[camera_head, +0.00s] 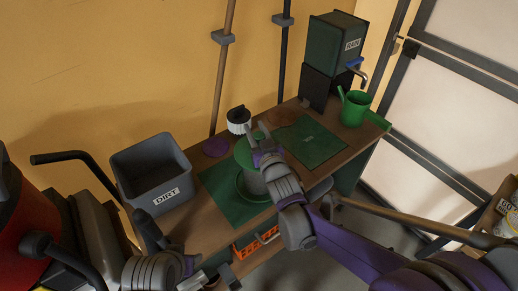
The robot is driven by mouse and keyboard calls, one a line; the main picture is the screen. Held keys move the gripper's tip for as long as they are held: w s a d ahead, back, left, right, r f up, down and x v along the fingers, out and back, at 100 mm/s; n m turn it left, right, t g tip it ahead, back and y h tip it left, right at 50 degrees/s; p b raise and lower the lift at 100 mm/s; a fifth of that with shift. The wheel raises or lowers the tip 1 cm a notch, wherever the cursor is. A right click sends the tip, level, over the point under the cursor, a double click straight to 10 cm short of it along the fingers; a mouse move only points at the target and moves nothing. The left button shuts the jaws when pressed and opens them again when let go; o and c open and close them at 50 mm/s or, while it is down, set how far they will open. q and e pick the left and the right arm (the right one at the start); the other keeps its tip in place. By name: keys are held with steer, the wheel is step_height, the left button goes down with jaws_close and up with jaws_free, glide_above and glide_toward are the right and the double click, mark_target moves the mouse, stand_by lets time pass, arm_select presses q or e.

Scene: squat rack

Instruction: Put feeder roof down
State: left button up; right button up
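The bird feeder's pale body (255,184) stands upright in a round green base (241,194) on the left green mat (222,206). The green feeder roof (243,153) is at its top, partly hidden by my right gripper (258,136). My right gripper appears shut on the roof from above; I cannot tell whether the roof rests on the body. My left gripper (210,281) is low at the bottom edge, in front of the bench and away from the feeder. Its fingertips are unclear.
A grey DIRT bin (150,174) stands left on the wooden bench (205,236). A second green mat (310,141), green watering can (354,108) and dark dispenser (336,46) are right. A black-and-white round item (238,121) and purple disc (216,147) sit behind the feeder.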

jaws_close()
step_height(320, 180, up, 10)
steer(key=p, duration=0.1)
steer(key=w+d+f+m+h+p, duration=0.1)
steer(key=w+d+f+h, duration=0.1)
steer(key=d+f, duration=0.4)
steer(key=w+d+f+m+h+p, duration=0.1)
steer(key=d+f, duration=0.5)
steer(key=d, duration=0.6)
steer(key=w+m+h, duration=0.1)
steer(key=w+h, duration=0.1)
steer(key=shift+w+d+m+t+h+p, duration=0.2)
steer(key=shift+w+m+t+h+p, duration=0.1)
steer(key=shift+w+t, duration=0.1)
